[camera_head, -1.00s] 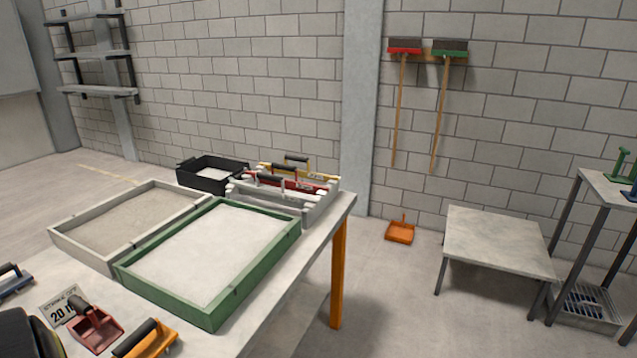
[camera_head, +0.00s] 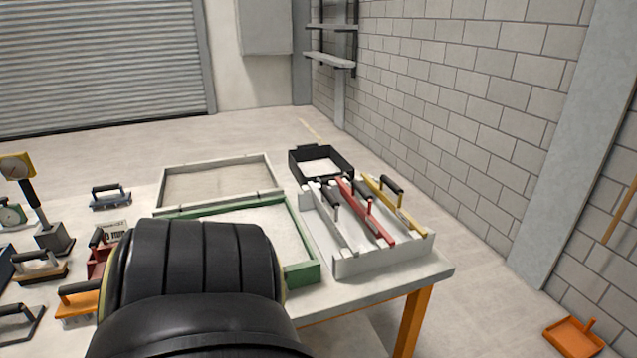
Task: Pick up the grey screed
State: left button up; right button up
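The grey screed (camera_head: 333,222) rests in a light rack (camera_head: 390,258) on the table, with a dark handle on top. It is the leftmost of three screeds there. A red screed (camera_head: 368,215) lies beside it, and a yellow screed (camera_head: 400,208) is farthest right. Neither gripper shows in the head view. A large black part of my own arm fills the lower left middle.
A green-framed sandbed (camera_head: 304,240) is partly hidden by my arm. A grey-framed sandbed (camera_head: 220,162) and a black tray (camera_head: 322,178) lie behind. Several hand tools and a scale (camera_head: 12,214) stand on the left. The brick wall is at right.

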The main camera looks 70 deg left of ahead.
aim_at(349, 251)
jog(key=u, duration=1.05)
jog(key=i, duration=0.95)
jog(key=u, duration=0.9)
